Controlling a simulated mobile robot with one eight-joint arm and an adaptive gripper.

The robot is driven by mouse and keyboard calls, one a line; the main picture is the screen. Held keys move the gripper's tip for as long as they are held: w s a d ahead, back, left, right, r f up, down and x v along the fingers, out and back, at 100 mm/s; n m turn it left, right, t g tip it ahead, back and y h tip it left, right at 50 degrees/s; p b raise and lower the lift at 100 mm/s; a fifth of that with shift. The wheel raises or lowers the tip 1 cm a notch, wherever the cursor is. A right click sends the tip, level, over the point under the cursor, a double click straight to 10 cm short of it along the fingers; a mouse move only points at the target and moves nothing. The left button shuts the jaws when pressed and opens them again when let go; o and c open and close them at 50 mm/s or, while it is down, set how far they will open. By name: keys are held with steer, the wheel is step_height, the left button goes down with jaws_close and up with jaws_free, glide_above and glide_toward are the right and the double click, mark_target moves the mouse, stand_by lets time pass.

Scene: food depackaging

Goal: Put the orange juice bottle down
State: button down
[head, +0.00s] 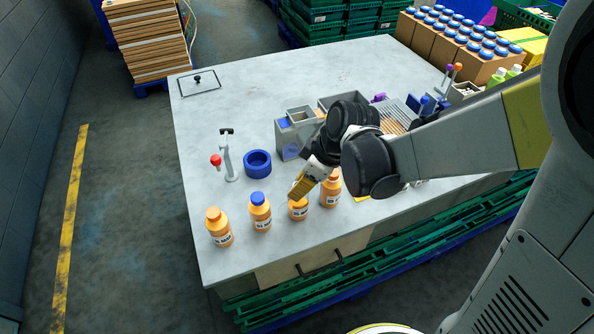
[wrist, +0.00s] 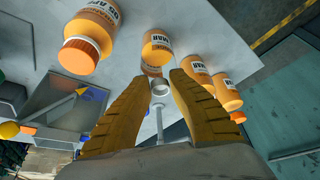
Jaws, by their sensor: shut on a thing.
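The orange juice bottle (head: 298,211) is in the head view, third from the left in a row of orange bottles near the table's front edge. It looks upright, with its base at or very near the tabletop; I cannot tell any small gap. My gripper (head: 299,190) is above it, shut on its upper part, which the yellow fingers hide. In the wrist view, the bottle's labelled body (wrist: 157,46) shows just beyond the fingertips (wrist: 162,76). A pale ring on a rod shows between the fingers; I cannot tell what it is.
Beside it stand an orange-capped bottle (head: 331,191) on the right, and a blue-capped bottle (head: 260,212) and another orange-capped one (head: 219,229) on the left. A blue ring (head: 257,163) and a red-knobbed stand (head: 229,160) are behind. The table's (head: 230,120) back left is mostly clear.

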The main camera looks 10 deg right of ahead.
steer(key=shift+s, duration=0.1)
steer(key=shift+f, duration=0.1)
steer(key=c, duration=1.4)
jaws_free()
steer(key=shift+o, duration=0.2)
steer(key=shift+d+r, duration=0.1)
steer(key=shift+r, duration=0.45)
steer(key=p+v, duration=0.4)
steer(key=v, duration=0.6)
steer(key=s+d+r+m+t+h, duration=0.4)
steer(key=s+d+r+m, duration=0.3)
steer(key=m, duration=0.5)
steer(key=s+d+t, duration=0.1)
steer(key=d, duration=0.1)
steer(key=shift+s+d, duration=0.3)
steer(key=shift+s, duration=0.1)
